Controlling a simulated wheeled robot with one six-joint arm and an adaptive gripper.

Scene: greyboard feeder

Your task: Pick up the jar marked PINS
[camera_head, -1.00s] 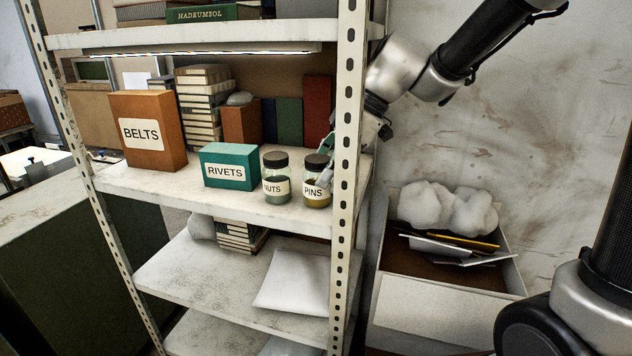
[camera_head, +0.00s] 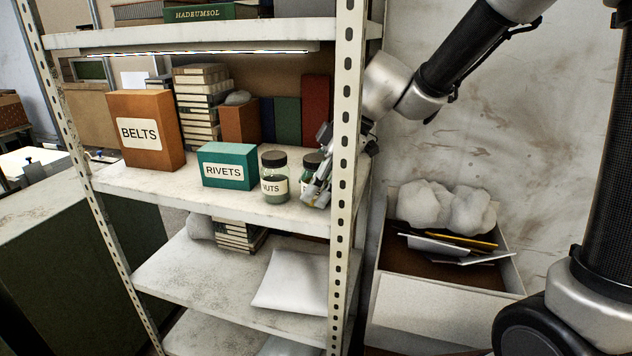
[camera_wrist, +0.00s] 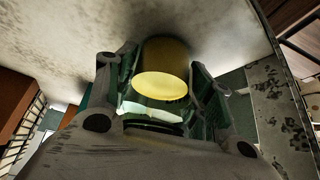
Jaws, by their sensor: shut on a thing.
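The PINS jar (camera_head: 312,158) is a small glass jar with a dark lid, at the right end of the middle shelf, close to the front post. My gripper (camera_head: 319,184) reaches in from the right, behind the post, and its fingers cover most of the jar's front and label.
The NUTS jar (camera_head: 274,178) stands just left of the PINS jar. The teal RIVETS box (camera_head: 227,166) and orange BELTS box (camera_head: 146,132) are further left. The perforated post (camera_head: 347,120) stands close in front of my gripper. Books (camera_head: 288,121) line the back.

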